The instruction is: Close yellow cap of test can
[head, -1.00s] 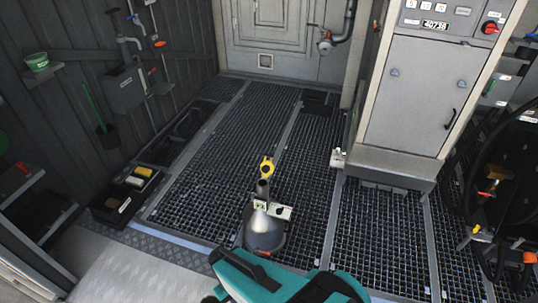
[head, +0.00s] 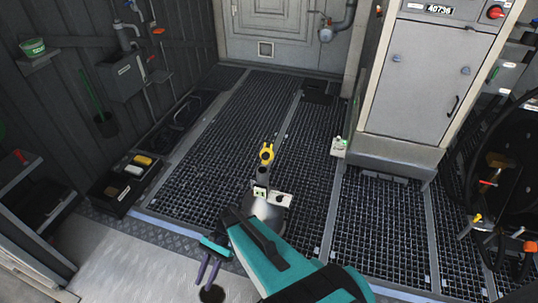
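The test can (head: 265,208) is a grey metal cone-shaped can with a dark neck and a white label. It stands on the grating, and my teal arm hides its lower part. The yellow cap (head: 267,153) shows at the far end of the dark neck and appears tipped up away from it. It is too small to tell how it is attached. My gripper (head: 207,272) is at the lower left, below the can in the picture and apart from it. Its two thin purple fingers look spread, with nothing visible between them.
A black tray (head: 119,207) with yellow and white items stands at the left. A grey cabinet (head: 425,90) is at the right, with a small pale box (head: 339,147) by its base. A hose reel (head: 505,190) is at the far right. The grating (head: 225,130) behind the can is mostly clear.

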